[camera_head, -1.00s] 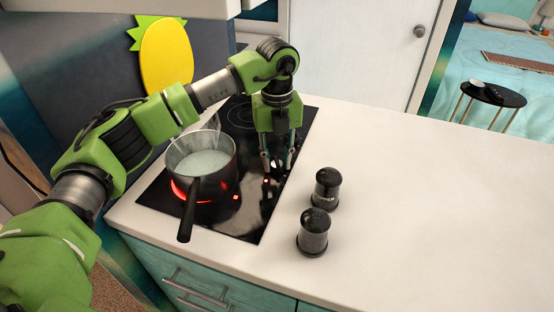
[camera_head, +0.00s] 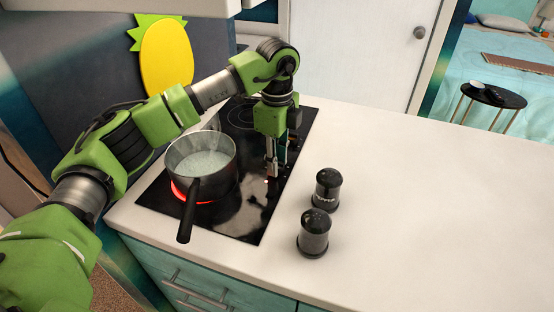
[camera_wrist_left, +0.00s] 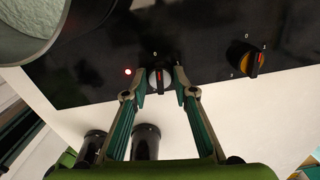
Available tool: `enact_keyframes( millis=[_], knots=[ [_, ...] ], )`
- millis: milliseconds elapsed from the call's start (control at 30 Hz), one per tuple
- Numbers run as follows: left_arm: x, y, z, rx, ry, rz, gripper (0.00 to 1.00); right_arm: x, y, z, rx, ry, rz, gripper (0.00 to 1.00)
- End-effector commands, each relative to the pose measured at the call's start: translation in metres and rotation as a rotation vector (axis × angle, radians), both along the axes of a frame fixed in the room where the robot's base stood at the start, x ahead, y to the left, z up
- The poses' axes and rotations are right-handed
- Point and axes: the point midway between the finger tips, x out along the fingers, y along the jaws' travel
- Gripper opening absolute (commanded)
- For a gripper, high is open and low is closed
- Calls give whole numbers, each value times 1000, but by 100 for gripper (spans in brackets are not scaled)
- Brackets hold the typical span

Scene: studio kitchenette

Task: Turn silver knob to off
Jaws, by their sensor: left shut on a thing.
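In the left wrist view the silver knob (camera_wrist_left: 158,79) sits on the black cooktop, with a 0 mark above it and a lit red indicator to its left. My left gripper (camera_wrist_left: 160,84) is shut on the knob, one fingertip on each side. In the head view my left gripper (camera_head: 272,172) points straight down at the right side of the cooktop (camera_head: 240,215), and the knob is mostly hidden there. A second knob (camera_wrist_left: 254,64), dark with an orange pointer, stands apart to the right in the wrist view. My right gripper is out of view.
A saucepan (camera_head: 212,180) of pale liquid stands on a glowing red burner left of the gripper, its black handle (camera_head: 188,213) pointing toward the front. Two dark shakers (camera_head: 326,190) (camera_head: 313,234) stand on the white counter. The counter (camera_head: 430,220) to their right is clear.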

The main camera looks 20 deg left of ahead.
Motion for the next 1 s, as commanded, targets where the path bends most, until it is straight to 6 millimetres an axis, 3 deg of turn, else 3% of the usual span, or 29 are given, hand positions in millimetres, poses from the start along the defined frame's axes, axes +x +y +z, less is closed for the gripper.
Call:
enact_keyframes(
  millis=[333, 867, 900, 933, 1000],
  knots=[
    [0, 0, 0, 0, -1, 135, 4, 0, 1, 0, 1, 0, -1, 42],
    [0, 0, 0, -1, -1, 158, 4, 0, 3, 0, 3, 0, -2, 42],
    [0, 0, 0, -1, -1, 158, 33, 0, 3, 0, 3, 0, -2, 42],
    [0, 0, 0, -1, -1, 157, 41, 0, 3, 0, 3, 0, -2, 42],
    [0, 0, 0, -1, -1, 157, 43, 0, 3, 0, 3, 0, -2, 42]
  ],
)
